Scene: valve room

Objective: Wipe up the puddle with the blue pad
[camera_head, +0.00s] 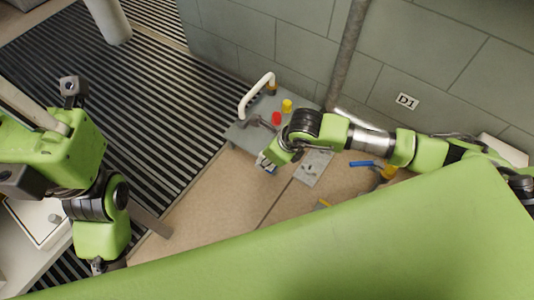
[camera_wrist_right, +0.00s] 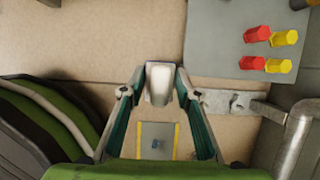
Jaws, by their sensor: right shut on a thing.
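My right gripper (camera_head: 266,164) reaches down in front of the grey bench in the head view. In the right wrist view its two fingers (camera_wrist_right: 159,78) are closed around a pale, whitish block (camera_wrist_right: 159,84). A small bit of blue shows by the fingertips in the head view, partly hidden by the gripper. I cannot make out whether this is the blue pad or how it joins the whitish block. No puddle can be made out on the tan floor (camera_head: 205,205). My left arm is at the left, but its fingers do not show.
A grey bench (camera_head: 240,132) bears a white bent pipe (camera_head: 257,95), a red knob (camera_head: 276,118) and a yellow knob (camera_head: 287,105). A blue lever (camera_head: 362,163) sits to the right. A dark grating (camera_head: 120,70) lies left. A block wall stands behind.

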